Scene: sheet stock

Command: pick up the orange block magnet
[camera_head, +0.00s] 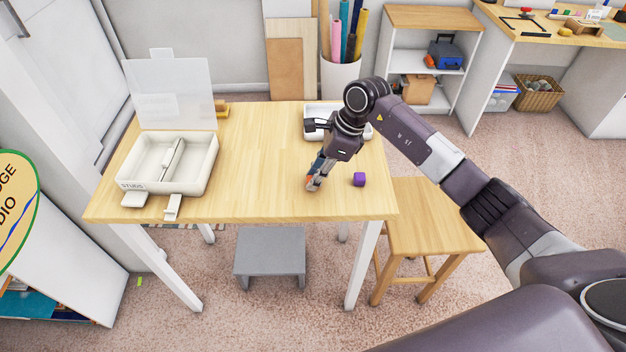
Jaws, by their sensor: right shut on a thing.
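My right gripper (314,183) is low over the right part of the wooden table (260,150), its fingers pointing down at the tabletop. It is shut on the small orange block magnet (310,182), of which only a little orange shows at the fingertips. I cannot tell whether the magnet touches the table. My left gripper is not in view.
An open white box with a clear lid (168,165) stands on the table's left. A white tray (312,109) sits behind my right gripper, partly hidden. A wooden stool (430,215) stands right of the table, a grey step stool (270,250) below its front. The table's middle is clear.

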